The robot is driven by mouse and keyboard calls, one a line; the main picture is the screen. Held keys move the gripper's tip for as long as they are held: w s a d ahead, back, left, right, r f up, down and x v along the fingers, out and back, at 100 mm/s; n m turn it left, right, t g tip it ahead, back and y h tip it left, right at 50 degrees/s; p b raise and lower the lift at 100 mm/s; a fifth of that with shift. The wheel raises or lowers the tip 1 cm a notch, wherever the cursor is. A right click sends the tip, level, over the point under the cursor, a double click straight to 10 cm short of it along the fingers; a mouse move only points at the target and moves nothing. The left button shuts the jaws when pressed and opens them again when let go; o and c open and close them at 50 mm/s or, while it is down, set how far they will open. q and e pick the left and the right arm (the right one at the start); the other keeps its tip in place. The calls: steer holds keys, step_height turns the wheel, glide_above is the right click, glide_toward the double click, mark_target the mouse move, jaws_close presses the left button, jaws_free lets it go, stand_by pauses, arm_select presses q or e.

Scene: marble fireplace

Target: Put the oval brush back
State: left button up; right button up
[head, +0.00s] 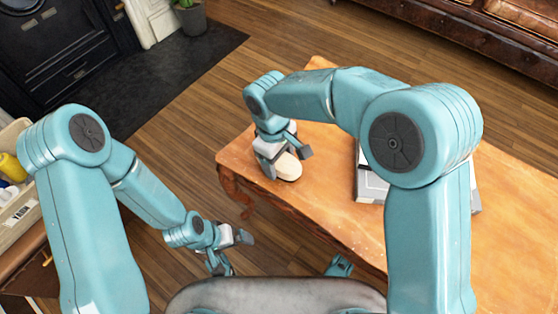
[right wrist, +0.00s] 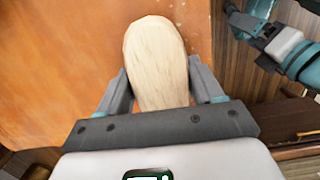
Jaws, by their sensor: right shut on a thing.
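The oval brush (head: 289,168) has a pale wooden back and a dark underside in the head view. I cannot tell whether the brush touches the tabletop. My left gripper (head: 234,252) is open and empty, low beside the table's left side; part of that arm also shows in the right wrist view.
A grey and white flat object (head: 372,188) lies on the table, partly behind my right arm. A pale crate (head: 22,218) with a label and a yellow bottle (head: 11,168) stands on wooden furniture at the far left. Bare floor separates it from the table.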

steer(key=shift+r, duration=0.1)
steer(key=o, duration=0.5)
steer(key=shift+f, duration=0.2)
steer(key=o, duration=0.4)
steer(key=shift+o, duration=0.2)
step_height(320, 180, up, 12)
steer(key=a+p, duration=0.1)
steer(key=p, duration=0.4)
steer(key=shift+w+r, duration=0.2)
steer(key=shift+w, duration=0.2)
steer(key=shift+s+a, duration=0.1)
steer(key=shift+a, duration=0.05)
